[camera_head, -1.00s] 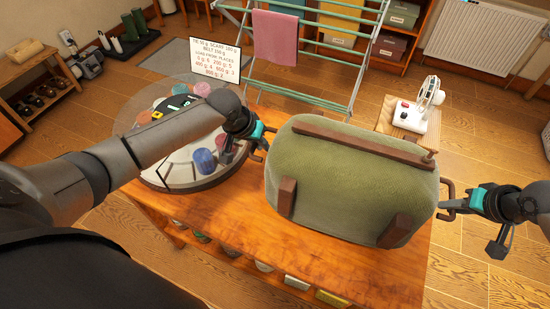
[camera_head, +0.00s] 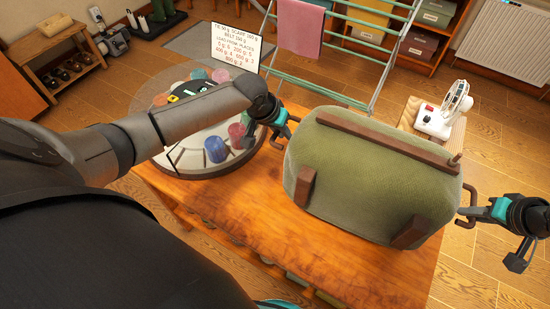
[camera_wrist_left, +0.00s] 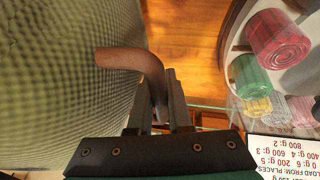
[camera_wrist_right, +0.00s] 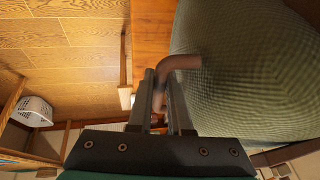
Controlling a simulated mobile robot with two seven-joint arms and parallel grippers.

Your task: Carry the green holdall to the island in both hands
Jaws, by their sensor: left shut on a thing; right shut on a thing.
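The green holdall (camera_head: 375,175) with brown straps is at the island (camera_head: 262,235), over the right part of its wooden top. I cannot tell whether it rests on the top or hangs just above it. My left gripper (camera_head: 283,122) is shut on the brown handle at the bag's left end; that handle (camera_wrist_left: 140,65) shows between the fingers in the left wrist view. My right gripper (camera_head: 478,208) is shut on the handle at the right end, which the right wrist view also shows (camera_wrist_right: 175,66). The holdall's underside is hidden.
A drying rack (camera_head: 345,50) and a small table with a white fan (camera_head: 445,112) are beyond.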

